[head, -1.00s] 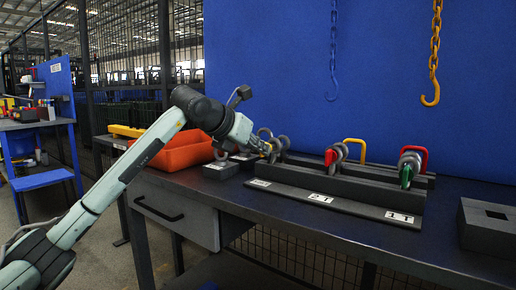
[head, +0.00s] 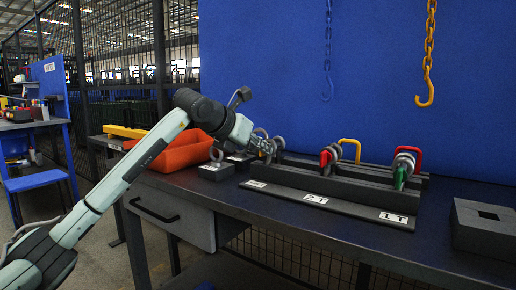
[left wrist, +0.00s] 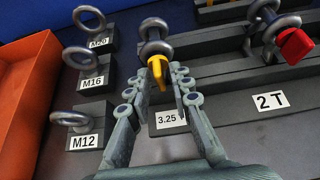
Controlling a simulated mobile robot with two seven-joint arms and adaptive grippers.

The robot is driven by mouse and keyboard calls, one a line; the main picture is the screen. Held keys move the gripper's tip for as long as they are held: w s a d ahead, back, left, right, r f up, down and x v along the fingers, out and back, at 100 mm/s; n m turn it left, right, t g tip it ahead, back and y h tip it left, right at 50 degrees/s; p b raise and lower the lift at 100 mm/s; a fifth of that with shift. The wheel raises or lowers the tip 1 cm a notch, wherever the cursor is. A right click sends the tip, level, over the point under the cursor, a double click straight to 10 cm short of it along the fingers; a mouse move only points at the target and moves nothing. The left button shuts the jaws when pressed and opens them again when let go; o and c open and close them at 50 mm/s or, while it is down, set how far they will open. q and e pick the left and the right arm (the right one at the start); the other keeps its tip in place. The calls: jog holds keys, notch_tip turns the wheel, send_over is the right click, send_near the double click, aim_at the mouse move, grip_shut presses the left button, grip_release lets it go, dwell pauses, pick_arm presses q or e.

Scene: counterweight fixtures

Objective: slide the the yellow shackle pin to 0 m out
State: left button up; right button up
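The yellow shackle pin (left wrist: 157,68) sits in a grey shackle (left wrist: 155,32) on the dark rack, behind the 3.25 label (left wrist: 170,119). My left gripper (left wrist: 161,74) points at the pin, with one finger on each side of its yellow head. Its fingers look open, with a small gap beside the head. In the head view my left gripper (head: 270,147) is at the leftmost shackle and hides the yellow pin. My right gripper is not in view.
A shackle with a red pin (left wrist: 297,45) stands to the right, behind the 2 T label (left wrist: 270,101). A green-pinned shackle (head: 400,177) is further right. Eye bolts on M12 (left wrist: 84,142), M16 and M20 blocks and an orange bin (left wrist: 30,75) lie left.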

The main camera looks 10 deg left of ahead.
pick_arm(q)
jog(key=shift+o, duration=0.5)
jog(key=v, duration=0.7)
dwell(0.3)
